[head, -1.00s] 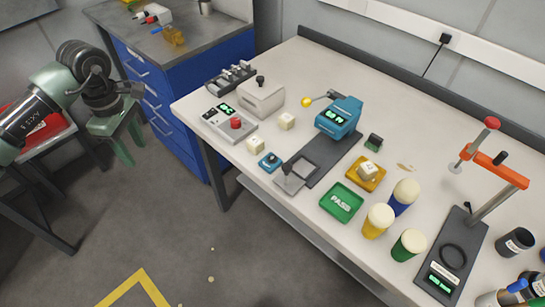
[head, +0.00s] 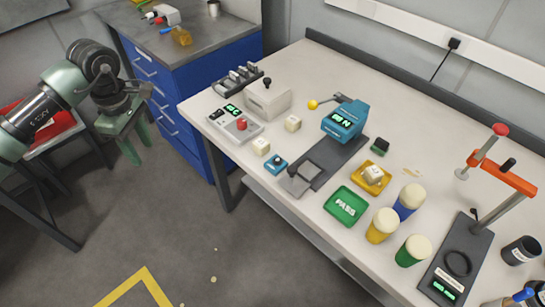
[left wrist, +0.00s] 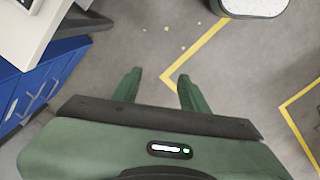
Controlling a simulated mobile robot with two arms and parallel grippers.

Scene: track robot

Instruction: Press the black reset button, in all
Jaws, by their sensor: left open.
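A grey control box (head: 234,126) lies at the near left corner of the bench, with a lit green display, a red button (head: 241,124) and a small dark control (head: 216,114) at its left end. I cannot tell whether this dark control is the black reset button. My left gripper (head: 126,146) is off the bench to the left, above the floor, with its green fingers pointing down. It is open and empty in the left wrist view (left wrist: 160,90). My right gripper is not seen.
The bench (head: 318,75) also holds a pale box with a black knob (head: 267,83), a blue knob unit (head: 276,164), a teal tester (head: 345,121), a green tray (head: 346,207), several capped cups and an orange-armed press (head: 505,178). A blue cabinet (head: 190,95) stands behind left.

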